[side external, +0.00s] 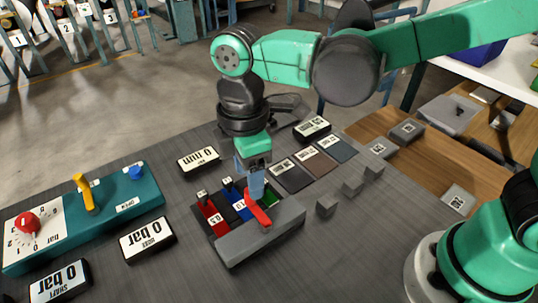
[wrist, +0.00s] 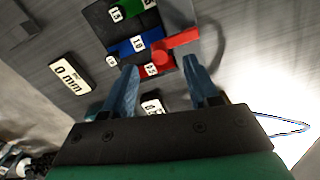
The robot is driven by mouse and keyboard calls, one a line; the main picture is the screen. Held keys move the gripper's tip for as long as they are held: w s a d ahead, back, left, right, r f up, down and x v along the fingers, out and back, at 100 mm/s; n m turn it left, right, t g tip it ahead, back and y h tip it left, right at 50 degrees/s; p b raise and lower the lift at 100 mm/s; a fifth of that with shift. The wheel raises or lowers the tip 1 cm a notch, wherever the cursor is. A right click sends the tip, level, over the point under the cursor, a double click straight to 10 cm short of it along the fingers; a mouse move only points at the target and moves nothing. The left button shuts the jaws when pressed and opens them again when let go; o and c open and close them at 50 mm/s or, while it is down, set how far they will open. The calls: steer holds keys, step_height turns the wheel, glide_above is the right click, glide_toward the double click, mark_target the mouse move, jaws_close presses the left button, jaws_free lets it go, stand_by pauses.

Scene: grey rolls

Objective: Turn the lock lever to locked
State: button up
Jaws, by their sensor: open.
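A red lever (side external: 258,211) sits on the grey block fixture (side external: 262,236), beside its red, blue and green slots. In the wrist view the lever (wrist: 177,41) runs from a round red hub up to the right. My gripper (side external: 250,188) points down over the fixture, right behind the lever in the side view. In the wrist view my gripper (wrist: 161,66) is open, with the red hub showing between its fingertips. I cannot tell whether a finger touches the lever. The fingers and lever partly hide the slots.
A teal panel (side external: 140,190) with a yellow lever (side external: 84,192), red knob (side external: 27,223) and blue button (side external: 136,172) stands at the left. Small displays lie around the fixture, including a 0 mm one (side external: 198,160). Grey blocks (side external: 352,186) and flat coloured plates (side external: 291,175) lie right.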

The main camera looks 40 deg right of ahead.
mark_target(258, 209)
steer(key=shift+f, duration=2.05)
jaws_close()
